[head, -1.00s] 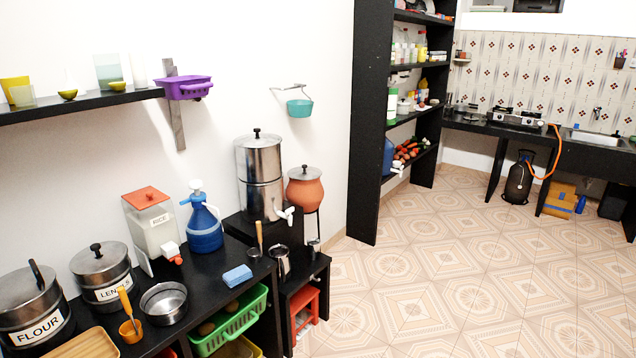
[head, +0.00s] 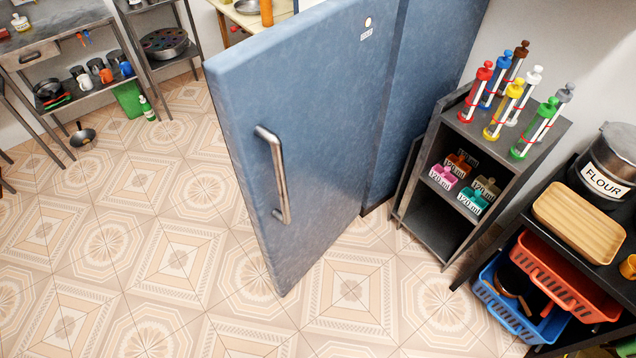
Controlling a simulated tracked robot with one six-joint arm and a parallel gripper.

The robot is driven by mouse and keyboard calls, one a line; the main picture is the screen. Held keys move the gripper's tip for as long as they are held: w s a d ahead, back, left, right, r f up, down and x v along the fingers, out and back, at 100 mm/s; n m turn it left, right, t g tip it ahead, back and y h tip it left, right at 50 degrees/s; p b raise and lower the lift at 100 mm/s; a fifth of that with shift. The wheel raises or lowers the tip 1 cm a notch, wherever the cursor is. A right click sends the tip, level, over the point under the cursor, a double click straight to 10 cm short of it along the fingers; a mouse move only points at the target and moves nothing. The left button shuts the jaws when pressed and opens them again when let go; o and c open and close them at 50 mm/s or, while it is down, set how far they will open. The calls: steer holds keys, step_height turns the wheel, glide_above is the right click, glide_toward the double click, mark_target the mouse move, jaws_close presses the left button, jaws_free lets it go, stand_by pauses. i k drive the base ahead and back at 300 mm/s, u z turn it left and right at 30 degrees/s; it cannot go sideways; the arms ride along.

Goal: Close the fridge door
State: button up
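The fridge door (head: 318,130) is a tall blue panel standing wide open, swung out from the blue fridge body (head: 428,85) into the room. Its outer face is toward me, with a silver vertical handle (head: 276,175) near its left, free edge. The hinge side is at the right, against the body. The fridge's inside is hidden behind the door. My gripper is not in view.
A dark cabinet (head: 490,150) with colored syringe-like bottles stands right of the fridge. A black shelf with a flour pot (head: 606,165), wooden tray (head: 575,218) and crates (head: 560,278) is at right. Tiled floor (head: 170,260) before and left of the door is clear.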

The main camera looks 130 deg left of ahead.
mark_target(297, 102)
steer(key=u, duration=4)
steer(key=i, duration=1)
